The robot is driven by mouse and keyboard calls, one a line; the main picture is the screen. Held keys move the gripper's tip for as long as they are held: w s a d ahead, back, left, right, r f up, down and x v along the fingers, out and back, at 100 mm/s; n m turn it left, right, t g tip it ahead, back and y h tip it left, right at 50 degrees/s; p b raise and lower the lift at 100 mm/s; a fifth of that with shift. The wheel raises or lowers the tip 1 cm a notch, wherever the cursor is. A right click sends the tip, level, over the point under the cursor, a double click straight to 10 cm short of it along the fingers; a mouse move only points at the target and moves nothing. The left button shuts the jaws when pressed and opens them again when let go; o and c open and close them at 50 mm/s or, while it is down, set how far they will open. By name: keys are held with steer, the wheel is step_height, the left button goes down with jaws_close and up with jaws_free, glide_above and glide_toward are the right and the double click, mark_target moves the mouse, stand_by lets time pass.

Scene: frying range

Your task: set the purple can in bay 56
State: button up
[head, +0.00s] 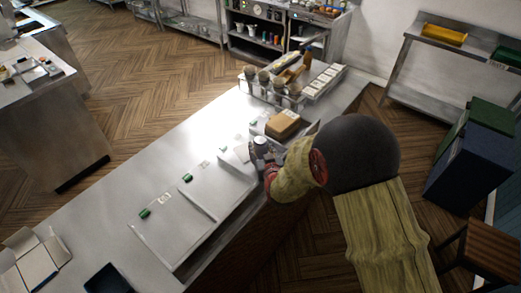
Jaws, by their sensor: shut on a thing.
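My gripper (262,160) is over the near edge of the long steel counter (105,212), beyond the end of my yellow-green sleeved arm. It is small, dark and partly hidden by the arm. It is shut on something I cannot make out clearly. A grey-topped round shape shows at the jaws, but no purple can be made out. Pale flat panels (172,232) with small green tags (145,213) lie on the counter left of my gripper. The numbers on them are too small to read, so I cannot tell which is bay 56.
A brown block (283,124) sits just beyond my gripper. Behind it stands a rack of dark-topped containers (264,78). An open carton (36,262) and a dark tray (108,280) are at the counter's near left. The counter's left strip is clear.

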steer(key=shift+f, duration=0.35)
steer(key=shift+w+f, duration=0.1)
steer(key=shift+f, duration=0.05)
steer(key=o, duration=1.4)
